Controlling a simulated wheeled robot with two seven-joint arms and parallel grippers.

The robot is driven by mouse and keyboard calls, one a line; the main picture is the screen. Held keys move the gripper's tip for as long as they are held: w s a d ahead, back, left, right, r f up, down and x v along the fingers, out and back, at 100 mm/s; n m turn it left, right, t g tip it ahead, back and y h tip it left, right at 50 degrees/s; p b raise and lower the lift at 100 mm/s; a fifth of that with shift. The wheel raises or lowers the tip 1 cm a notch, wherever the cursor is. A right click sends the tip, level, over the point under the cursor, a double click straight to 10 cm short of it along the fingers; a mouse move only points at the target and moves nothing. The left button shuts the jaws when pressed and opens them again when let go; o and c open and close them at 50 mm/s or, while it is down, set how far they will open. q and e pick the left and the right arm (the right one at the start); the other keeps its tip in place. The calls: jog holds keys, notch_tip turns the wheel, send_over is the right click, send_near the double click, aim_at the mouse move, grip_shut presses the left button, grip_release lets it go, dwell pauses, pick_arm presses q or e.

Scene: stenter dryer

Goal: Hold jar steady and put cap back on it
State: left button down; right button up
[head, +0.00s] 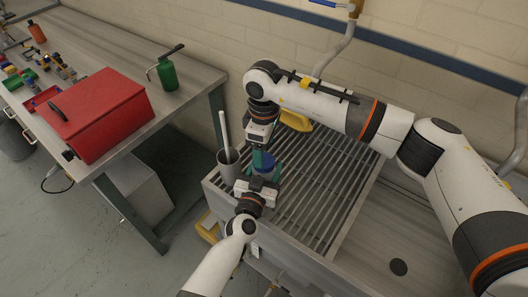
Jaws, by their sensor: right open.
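A small jar (266,174), blue and teal, stands on the slatted rack near its left edge. A blue round top that looks like the cap (263,160) shows at its upper part; I cannot tell whether it is seated. My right gripper (260,147) comes from above and behind, open, with its fingers close to the blue top. My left gripper (262,180) reaches in from the front, right against the jar's near side. Its fingers are mostly hidden, so I cannot tell whether they grip the jar.
A grey cup (229,166) with a white rod stands just left of the jar. The slatted rack (325,190) is clear to the right. A bench (180,62) at left carries a red toolbox (98,115), a green oil can (167,74) and small parts. A yellow object (297,121) lies behind.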

pick_arm(q)
jog(key=shift+f, duration=0.1)
pick_arm(e)
jog(key=shift+r, duration=0.55)
jog(key=shift+c, duration=0.3)
